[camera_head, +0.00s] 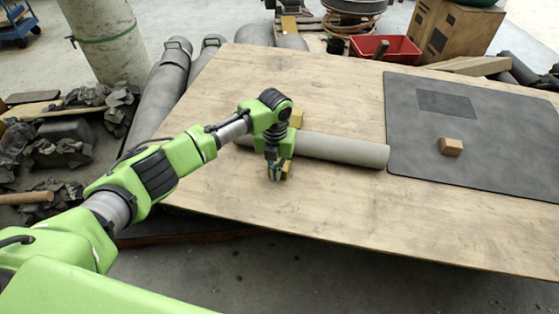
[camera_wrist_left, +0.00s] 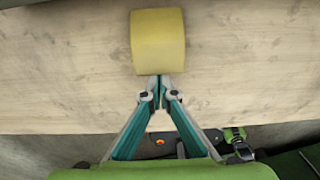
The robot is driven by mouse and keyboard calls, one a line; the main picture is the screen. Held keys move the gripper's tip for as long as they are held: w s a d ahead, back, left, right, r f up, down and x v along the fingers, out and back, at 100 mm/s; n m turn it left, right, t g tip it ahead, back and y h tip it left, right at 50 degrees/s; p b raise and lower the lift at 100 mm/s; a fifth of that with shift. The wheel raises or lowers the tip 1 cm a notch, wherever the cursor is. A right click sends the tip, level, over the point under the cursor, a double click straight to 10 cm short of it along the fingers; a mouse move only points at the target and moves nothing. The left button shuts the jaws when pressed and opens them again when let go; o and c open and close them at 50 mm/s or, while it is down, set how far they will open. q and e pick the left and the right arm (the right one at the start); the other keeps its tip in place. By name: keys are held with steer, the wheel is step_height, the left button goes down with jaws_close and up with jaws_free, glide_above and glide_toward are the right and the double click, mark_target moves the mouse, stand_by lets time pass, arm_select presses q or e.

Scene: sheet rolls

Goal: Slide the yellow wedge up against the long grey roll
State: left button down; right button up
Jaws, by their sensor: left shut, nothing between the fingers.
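The long grey roll (camera_head: 345,150) lies across the wooden table, its left part hidden behind my arm. A yellow wedge (camera_head: 288,168) sits on the roll's near side, mostly hidden by my left gripper (camera_head: 274,176). In the left wrist view the yellow wedge (camera_wrist_left: 158,42) lies just beyond the fingertips of my left gripper (camera_wrist_left: 159,84), which is shut and empty. The tips are at or very near the wedge's near face. The wedge's far edge is close to the roll; I cannot tell whether they touch. My right gripper is not in view.
Another yellow block (camera_head: 296,118) stands on the roll's far side. A dark mat (camera_head: 510,160) with a small wooden block (camera_head: 451,146) covers the table's right part. The table's near edge (camera_wrist_left: 60,133) is just behind my left fingertips. Bare wood (camera_head: 300,210) lies right of the gripper.

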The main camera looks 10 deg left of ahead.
arm_select(q)
steer(key=shift+w+f+b, duration=0.2)
steer(key=shift+w+b, duration=0.45)
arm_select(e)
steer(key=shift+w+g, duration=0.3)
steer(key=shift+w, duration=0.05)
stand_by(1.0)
arm_select(q)
steer(key=shift+w, duration=0.2)
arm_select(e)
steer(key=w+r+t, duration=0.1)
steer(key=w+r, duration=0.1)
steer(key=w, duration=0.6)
arm_select(q)
steer(key=shift+r, duration=0.1)
steer(key=shift+s+p, duration=0.8)
steer(key=shift+p, duration=0.25)
steer(key=shift+s+p, duration=0.7)
steer(key=shift+p, duration=0.15)
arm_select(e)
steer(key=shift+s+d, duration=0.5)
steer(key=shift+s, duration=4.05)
arm_select(q)
step_height(320, 180, up, 11)
steer(key=p, duration=1)
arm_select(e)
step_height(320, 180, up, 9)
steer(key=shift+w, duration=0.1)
